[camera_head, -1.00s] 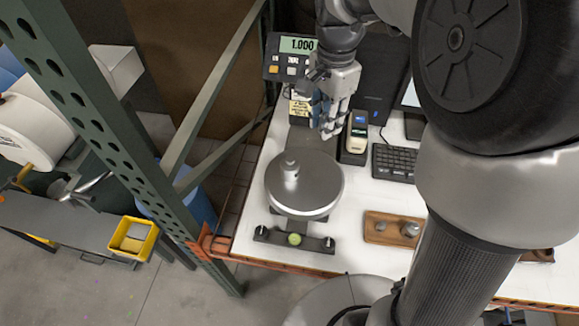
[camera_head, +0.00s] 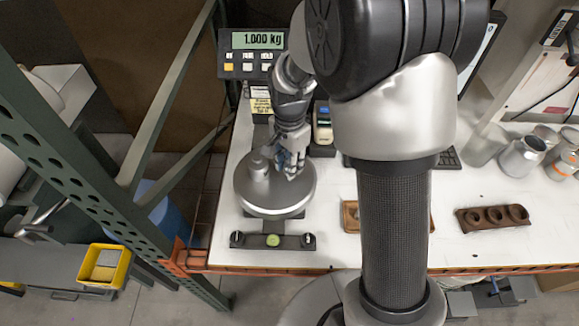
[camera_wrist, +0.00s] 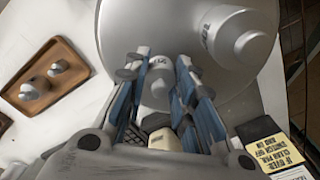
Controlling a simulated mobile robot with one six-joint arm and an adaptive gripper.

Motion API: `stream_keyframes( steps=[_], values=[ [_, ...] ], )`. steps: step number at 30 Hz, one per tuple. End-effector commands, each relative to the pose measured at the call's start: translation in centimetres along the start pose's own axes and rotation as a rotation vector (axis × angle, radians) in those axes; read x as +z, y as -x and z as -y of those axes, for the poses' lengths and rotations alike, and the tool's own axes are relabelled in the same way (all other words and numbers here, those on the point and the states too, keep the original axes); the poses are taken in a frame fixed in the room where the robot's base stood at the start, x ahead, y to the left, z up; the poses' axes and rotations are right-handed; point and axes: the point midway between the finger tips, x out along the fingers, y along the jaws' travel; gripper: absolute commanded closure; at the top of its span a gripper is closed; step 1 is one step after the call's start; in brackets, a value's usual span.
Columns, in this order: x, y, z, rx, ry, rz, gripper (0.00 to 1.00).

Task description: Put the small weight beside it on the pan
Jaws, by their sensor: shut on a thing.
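The round grey scale pan (camera_head: 283,207) is at the left of the white table and fills the top of the wrist view (camera_wrist: 120,35). A larger metal weight (camera_head: 258,165) stands on it, left of my gripper; it shows at the upper right in the wrist view (camera_wrist: 245,45). My gripper (camera_head: 291,172) is over the pan's back right part, fingers down. In the wrist view, its blue-padded fingers (camera_wrist: 168,80) are shut on a small metal weight (camera_wrist: 156,82) marked with a digit. I cannot tell whether the small weight touches the pan. The scale display (camera_head: 258,40) reads 1.000 kg.
A wooden tray (camera_wrist: 68,50) with two small weights lies beside the pan. A brown holder with round holes (camera_head: 494,218) and several jars (camera_head: 522,157) are to the right. A green rack post (camera_head: 85,180) stands at the left.

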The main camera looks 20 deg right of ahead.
Motion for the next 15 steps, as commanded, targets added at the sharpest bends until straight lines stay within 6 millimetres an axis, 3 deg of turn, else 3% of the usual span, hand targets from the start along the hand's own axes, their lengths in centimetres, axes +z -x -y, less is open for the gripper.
stream_keyframes(
  steps=[3,14,15],
  values=[
    [0.01,-1.36,-0.02,0.000,0.000,0.000,1.00],
    [0.00,-1.70,0.00,0.000,0.000,0.000,1.00],
    [0.01,-1.61,-0.02,0.000,0.000,0.000,0.73]
  ],
)
